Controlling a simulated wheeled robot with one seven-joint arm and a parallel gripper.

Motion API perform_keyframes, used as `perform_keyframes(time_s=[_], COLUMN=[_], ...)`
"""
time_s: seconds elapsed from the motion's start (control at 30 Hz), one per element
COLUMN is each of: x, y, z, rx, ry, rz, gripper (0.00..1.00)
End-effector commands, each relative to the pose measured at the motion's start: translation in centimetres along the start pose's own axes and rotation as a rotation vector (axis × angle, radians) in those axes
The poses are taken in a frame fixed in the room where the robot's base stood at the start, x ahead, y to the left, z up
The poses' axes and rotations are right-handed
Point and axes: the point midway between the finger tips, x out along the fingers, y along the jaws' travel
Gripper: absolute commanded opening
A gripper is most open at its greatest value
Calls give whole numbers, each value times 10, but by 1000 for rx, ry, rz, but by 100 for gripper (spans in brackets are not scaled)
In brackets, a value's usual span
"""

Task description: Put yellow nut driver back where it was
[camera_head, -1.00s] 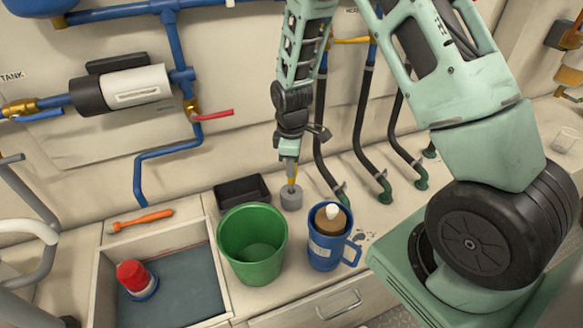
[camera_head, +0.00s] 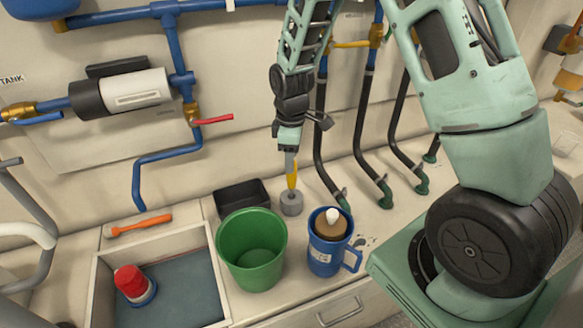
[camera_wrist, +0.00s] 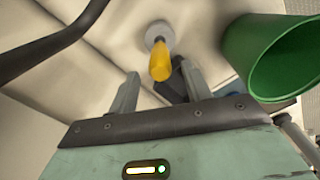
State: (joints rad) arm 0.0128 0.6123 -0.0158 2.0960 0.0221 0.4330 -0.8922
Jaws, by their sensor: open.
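The yellow nut driver (camera_head: 292,178) stands roughly upright in a round grey holder (camera_head: 291,205) on the counter. In the wrist view its yellow handle (camera_wrist: 160,64) points toward the camera, with the grey holder (camera_wrist: 158,33) behind its far end. My gripper (camera_head: 290,153) is right above the driver, pointing down. In the wrist view the two fingers of my gripper (camera_wrist: 160,88) are spread apart, with the handle's end showing beyond the gap between them. Nothing is held. The driver's lower end is hidden in the holder.
A black bin (camera_head: 240,196) and a green bucket (camera_head: 252,262) stand left of the holder. A blue mug (camera_head: 325,260) is at its front right. Black hoses (camera_head: 319,140) hang behind on the right. An orange tool (camera_head: 140,224) lies at the left.

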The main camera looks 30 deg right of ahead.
Motion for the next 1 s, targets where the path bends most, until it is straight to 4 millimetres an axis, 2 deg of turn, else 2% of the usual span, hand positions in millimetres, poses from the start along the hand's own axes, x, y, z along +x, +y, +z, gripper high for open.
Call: perform_keyframes(time_s=[0.1,0.23,0.47,0.53,0.57,0.67,0.7,0.77,0.8,0.9,1.0], x=[-26,-50,-74,-81,-85,-101,-109,-119,-125,-133,-135], y=[1,1,-1,-13,-24,-80,-110,-160,-191,-256,-296], z=[-1,0,-1,-7,-11,-28,-33,-35,-32,-14,7], rx=[0,1,1,3,4,24,35,54,68,105,138], ry=[5,4,2,8,13,36,43,51,53,48,42], rz=[5,5,1,-2,-5,-22,-31,-43,-48,-52,-47], gripper=[49,49,49,49,49,49,49,49,49,49,49])
